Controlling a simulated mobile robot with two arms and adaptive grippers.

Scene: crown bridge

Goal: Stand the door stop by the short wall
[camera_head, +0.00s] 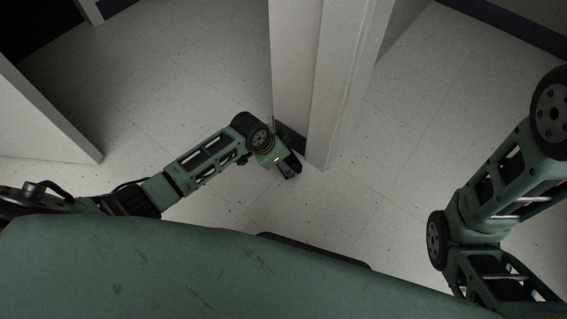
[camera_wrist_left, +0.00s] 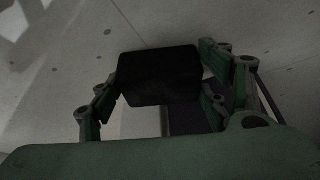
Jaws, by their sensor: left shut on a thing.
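The door stop (camera_wrist_left: 160,76) is a black block with rounded corners in the left wrist view. My left gripper (camera_wrist_left: 160,88) is shut on it, with a finger at each side. In the head view my left gripper (camera_head: 287,166) is low, close to the end of the short wall (camera_head: 296,60), on its left side. The door stop is hard to tell from the dark fingers there. I cannot tell whether it touches the floor or the wall. My right gripper is out of view; only its arm shows at the right.
The short wall has a dark baseboard (camera_head: 291,138) and a pale end post (camera_head: 335,90). Another pale wall panel (camera_head: 40,115) stands at the left. The speckled tile floor (camera_head: 200,95) is clear between them, and also right of the post.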

